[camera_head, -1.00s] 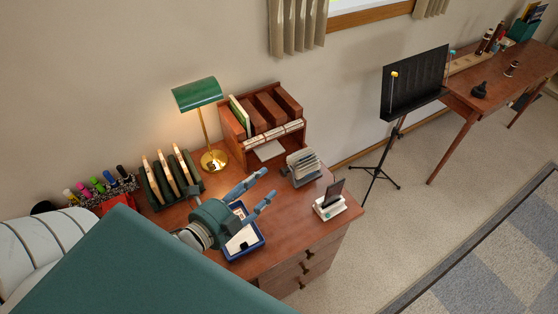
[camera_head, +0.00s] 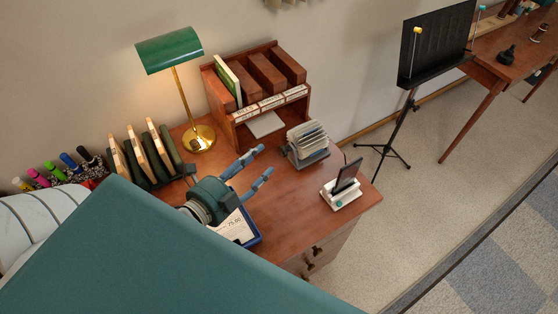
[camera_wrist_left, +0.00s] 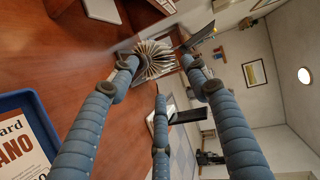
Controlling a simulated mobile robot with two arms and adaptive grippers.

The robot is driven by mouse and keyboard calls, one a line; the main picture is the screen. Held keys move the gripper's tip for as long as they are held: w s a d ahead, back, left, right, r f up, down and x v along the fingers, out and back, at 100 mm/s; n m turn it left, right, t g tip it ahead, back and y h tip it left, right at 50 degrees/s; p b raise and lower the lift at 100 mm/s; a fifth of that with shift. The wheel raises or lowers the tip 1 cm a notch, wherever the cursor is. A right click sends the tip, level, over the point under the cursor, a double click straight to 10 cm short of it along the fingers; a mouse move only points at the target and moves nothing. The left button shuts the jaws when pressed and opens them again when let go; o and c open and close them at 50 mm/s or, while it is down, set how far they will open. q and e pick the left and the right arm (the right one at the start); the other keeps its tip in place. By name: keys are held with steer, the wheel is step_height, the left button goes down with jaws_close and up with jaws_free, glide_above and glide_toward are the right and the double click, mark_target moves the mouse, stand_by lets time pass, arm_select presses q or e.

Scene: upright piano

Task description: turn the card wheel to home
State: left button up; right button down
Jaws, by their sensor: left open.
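The card wheel (camera_head: 308,140), a fan of pale cards on a dark base, stands on the desk right of the wooden shelf box. In the left wrist view the card wheel (camera_wrist_left: 153,59) shows beyond my fingers, near the top middle. My left gripper (camera_head: 258,164) is open and empty above the desk, to the left of the wheel and apart from it. In the left wrist view the fingers of my left gripper (camera_wrist_left: 160,78) are spread, with the wheel between and beyond them. The wording on the cards is too small to read. My right gripper is not in view.
A phone on a white stand (camera_head: 343,188) is right of the wheel. A blue tray (camera_head: 258,238) with a printed card lies below my left gripper. The shelf box (camera_head: 229,116), green lamp (camera_head: 168,50) and upright wooden pieces stand behind. Bare desk lies in front of the wheel.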

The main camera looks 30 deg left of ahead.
arm_select(q)
steer(key=b, duration=0.4)
glide_toward(281, 152)
steer(key=p+x, duration=0.1)
steer(key=x, duration=0.7)
steer(key=shift+w+d+f+p, duration=0.15)
steer(key=shift+w+p, duration=0.15)
steer(key=shift+w, duration=0.2)
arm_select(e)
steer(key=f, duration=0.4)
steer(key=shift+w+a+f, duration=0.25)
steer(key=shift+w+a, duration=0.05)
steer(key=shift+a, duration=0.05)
arm_select(q)
steer(key=c, duration=1.1)
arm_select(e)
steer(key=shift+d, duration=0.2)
